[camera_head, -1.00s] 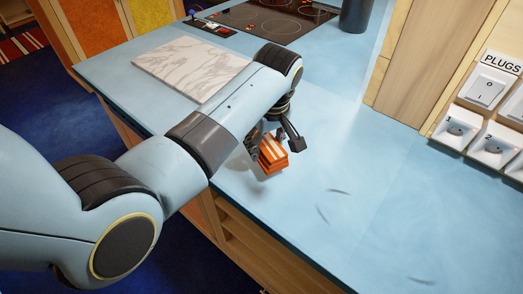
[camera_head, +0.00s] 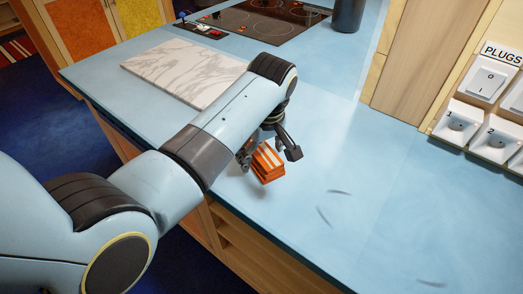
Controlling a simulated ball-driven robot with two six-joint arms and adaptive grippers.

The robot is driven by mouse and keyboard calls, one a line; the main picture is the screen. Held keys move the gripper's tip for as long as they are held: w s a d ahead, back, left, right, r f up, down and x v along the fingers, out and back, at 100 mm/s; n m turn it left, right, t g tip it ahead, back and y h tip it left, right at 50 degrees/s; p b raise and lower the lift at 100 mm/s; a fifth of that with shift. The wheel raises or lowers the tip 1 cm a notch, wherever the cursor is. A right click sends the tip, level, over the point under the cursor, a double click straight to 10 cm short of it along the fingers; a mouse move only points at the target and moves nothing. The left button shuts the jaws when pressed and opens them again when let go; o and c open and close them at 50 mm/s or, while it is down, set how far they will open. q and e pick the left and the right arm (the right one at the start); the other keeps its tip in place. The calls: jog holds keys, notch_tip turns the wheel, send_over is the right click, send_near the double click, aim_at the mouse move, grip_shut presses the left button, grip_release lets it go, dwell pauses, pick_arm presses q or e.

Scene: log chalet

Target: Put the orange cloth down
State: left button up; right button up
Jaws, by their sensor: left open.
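The orange cloth (camera_head: 267,164), folded into a small block with white stripes, is at the near edge of the blue counter (camera_head: 375,190). It sits tilted between and below the fingers of my left gripper (camera_head: 269,155). That gripper is open, pointing down, with one finger on each side of the cloth. I cannot tell if a finger still touches it, or whether its underside rests fully on the counter. The wrist hides part of the view above the cloth. My right gripper is not in view.
A white marble board (camera_head: 180,70) lies behind my left arm. A black hob (camera_head: 270,20) and a dark cylinder (camera_head: 348,14) are at the back. Switches and sockets (camera_head: 485,120) line the right wall. The counter right of the cloth is clear.

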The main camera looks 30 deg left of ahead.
aim_at(263, 155)
pick_arm(q)
jog(key=r+p, duration=0.6)
jog(key=shift+s+d+r+p, duration=0.2)
jog(key=shift+d+r+p, duration=0.15)
jog(key=shift+r+p, duration=0.05)
jog(key=r, duration=0.5)
jog(key=shift+s+d+r+b, duration=0.15)
jog(key=shift+s+d+b, duration=0.1)
jog(key=shift+d+b, duration=0.15)
